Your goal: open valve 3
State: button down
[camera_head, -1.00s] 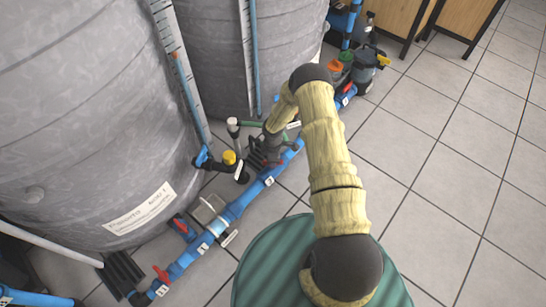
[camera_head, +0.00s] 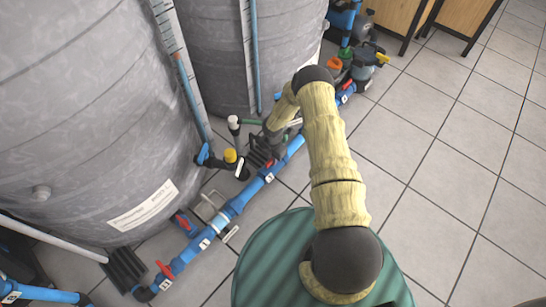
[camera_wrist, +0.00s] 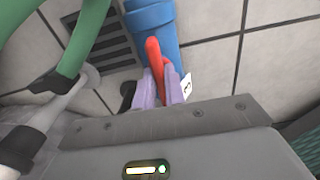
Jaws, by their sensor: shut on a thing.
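My gripper (camera_wrist: 162,88) shows in the wrist view with its two pale purple fingers shut on a red valve handle (camera_wrist: 154,54). The handle sits at a blue pipe (camera_wrist: 150,20) and points roughly along it in this view. A white tag (camera_wrist: 187,86) just right of the fingers bears a mark that looks like a 3. The valve body is mostly hidden behind the fingers and the gripper housing.
Two big grey tanks (camera_head: 90,110) stand left and behind. Another red handle (camera_head: 164,268) is on the near pipe. A yellow-capped fitting (camera_head: 231,156) stands beside the line. In the wrist view a green hose (camera_wrist: 85,35) passes close on the left. Tiled floor (camera_head: 450,170) is clear at right.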

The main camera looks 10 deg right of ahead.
dwell(0.3)
jog(key=c, duration=1.5)
grip_release()
jog(key=shift+o, duration=0.2)
jog(key=shift+r, duration=0.1)
notch_tip(320, 180, up, 17)
jog(key=p, duration=0.7)
jog(key=shift+p, duration=0.35)
jog(key=shift+w+r, duration=0.1)
jog(key=shift+w, duration=0.05)
